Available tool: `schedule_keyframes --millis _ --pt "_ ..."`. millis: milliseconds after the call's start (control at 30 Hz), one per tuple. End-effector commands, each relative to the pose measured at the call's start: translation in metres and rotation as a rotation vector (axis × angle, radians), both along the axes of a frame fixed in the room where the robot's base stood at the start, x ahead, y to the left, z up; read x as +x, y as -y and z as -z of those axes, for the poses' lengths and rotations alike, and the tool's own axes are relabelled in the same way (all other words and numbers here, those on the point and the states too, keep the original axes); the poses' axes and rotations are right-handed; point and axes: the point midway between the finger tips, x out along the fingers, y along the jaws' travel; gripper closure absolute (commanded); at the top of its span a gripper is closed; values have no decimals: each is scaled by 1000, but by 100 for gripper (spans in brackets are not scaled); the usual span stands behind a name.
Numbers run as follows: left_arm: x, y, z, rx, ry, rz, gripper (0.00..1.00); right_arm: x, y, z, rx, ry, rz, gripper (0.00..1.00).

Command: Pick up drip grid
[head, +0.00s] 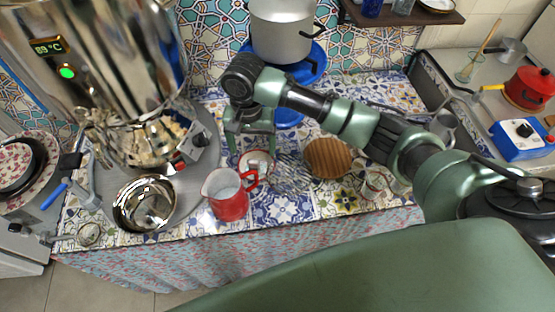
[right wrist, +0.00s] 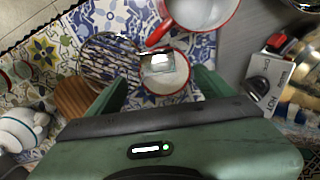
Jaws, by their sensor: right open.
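A small white bowl with a red rim (head: 257,168) stands on the tiled counter. In the right wrist view the bowl (right wrist: 168,80) holds a small shiny metal piece (right wrist: 157,62). A dark wire grid (head: 292,175) lies just right of the bowl; it also shows in the right wrist view (right wrist: 105,62). I cannot tell for sure which of these two metal things is the drip grid. My right gripper (head: 250,147) is open and empty above the bowl, pointing down. In its wrist view the fingers (right wrist: 160,88) stand either side of the bowl. My left gripper is out of view.
A red jug (head: 229,203) stands close in front of the bowl. A round wooden board (head: 328,158) lies right of the wire grid. A samovar (head: 110,60) stands at left, with a metal bowl (head: 145,204) before it. A pot (head: 283,30) stands behind.

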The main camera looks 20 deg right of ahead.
Motion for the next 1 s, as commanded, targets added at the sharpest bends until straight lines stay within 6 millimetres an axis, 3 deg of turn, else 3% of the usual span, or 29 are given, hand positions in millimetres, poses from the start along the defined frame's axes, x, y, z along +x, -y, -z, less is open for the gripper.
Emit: schedule_keyframes --millis 367,500,700,933,1000 --pt "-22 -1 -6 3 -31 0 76 -2 2 35 -3 -4 1 18" --pt "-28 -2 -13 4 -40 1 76 -3 5 56 -3 -3 1 18" --pt "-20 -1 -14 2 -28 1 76 -3 4 77 0 0 -1 18" --pt "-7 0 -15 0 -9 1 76 -3 4 78 0 0 -1 18" --pt "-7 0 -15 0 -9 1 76 -3 4 78 0 0 -1 38"
